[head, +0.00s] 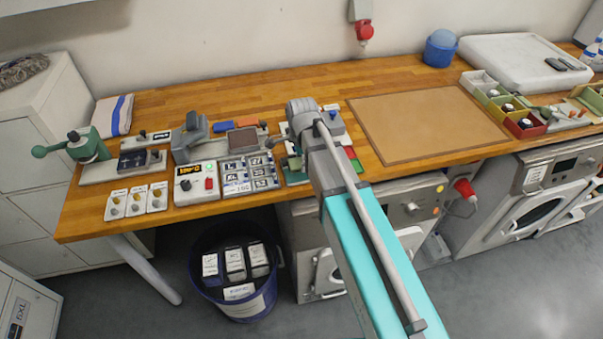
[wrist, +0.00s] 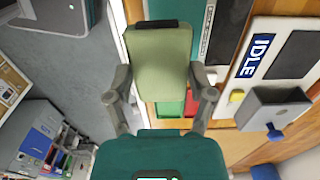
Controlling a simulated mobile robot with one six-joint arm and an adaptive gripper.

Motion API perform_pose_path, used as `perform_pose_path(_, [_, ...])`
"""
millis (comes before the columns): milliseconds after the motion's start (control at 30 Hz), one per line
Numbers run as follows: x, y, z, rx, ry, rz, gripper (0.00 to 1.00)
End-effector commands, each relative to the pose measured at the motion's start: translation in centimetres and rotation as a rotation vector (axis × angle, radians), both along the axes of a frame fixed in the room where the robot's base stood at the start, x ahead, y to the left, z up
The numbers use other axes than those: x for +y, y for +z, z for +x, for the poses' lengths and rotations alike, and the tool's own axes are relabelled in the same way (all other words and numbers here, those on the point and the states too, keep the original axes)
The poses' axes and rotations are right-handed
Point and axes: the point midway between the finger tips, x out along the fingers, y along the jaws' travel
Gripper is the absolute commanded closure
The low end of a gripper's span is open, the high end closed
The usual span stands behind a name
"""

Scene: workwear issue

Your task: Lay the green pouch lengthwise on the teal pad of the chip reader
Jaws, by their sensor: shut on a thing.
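The green pouch (wrist: 160,62) is pale green with a dark strip at its top end in the wrist view. My gripper (wrist: 160,80) is shut on it, one grey finger against each side. Behind the pouch's upper end is a flat teal surface (wrist: 168,10), apparently the chip reader's pad; the pouch covers part of it. The pouch appears to be above it, but I cannot tell the gap. In the head view my arm hides most of the gripper and reader.
A device marked IDLE (wrist: 262,55) with a grey holder (wrist: 278,105) stands close on the right in the wrist view. Red (wrist: 170,108) and green (wrist: 190,104) panels lie below the pouch. A brown mat (head: 425,125) lies bare on the wooden table.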

Motion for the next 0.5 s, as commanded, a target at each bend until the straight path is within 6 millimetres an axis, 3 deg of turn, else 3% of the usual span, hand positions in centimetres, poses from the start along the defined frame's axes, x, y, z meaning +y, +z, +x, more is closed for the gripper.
perform_pose_path(133, [0.2,-1.41,1.03,0.0,0.0,0.0,0.77])
perform_pose_path(500, [0.22,-1.59,1.32,0.0,-0.001,0.0,0.77])
